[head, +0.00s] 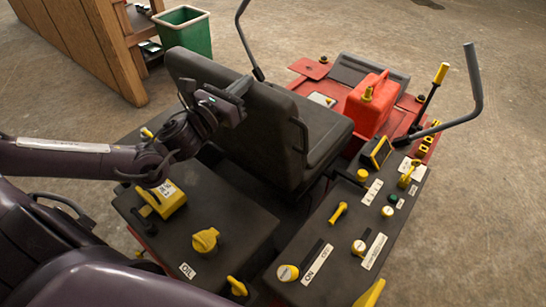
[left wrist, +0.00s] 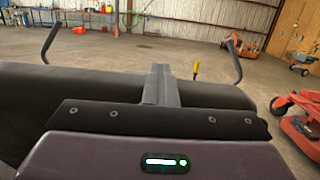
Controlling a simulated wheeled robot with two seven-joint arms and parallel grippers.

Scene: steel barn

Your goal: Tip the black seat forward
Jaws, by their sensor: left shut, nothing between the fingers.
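The black seat (head: 272,135) stands upright on the red mower, with its backrest towards me and its cushion (head: 326,128) beyond. My left gripper (head: 242,87) is shut and empty at the rear face of the backrest, near its top edge. I cannot tell whether it touches the backrest. In the left wrist view, the shut grey fingers (left wrist: 160,85) reach forward over the dark backrest (left wrist: 208,94). The gripper hides part of the backrest. My right gripper is in neither view.
A red tank (head: 368,108) sits ahead of the seat. Control levers (head: 478,85) rise on both sides. A black console (head: 345,215) with yellow knobs lies at right. A green bin (head: 185,32) and wooden bench (head: 85,40) stand at back left.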

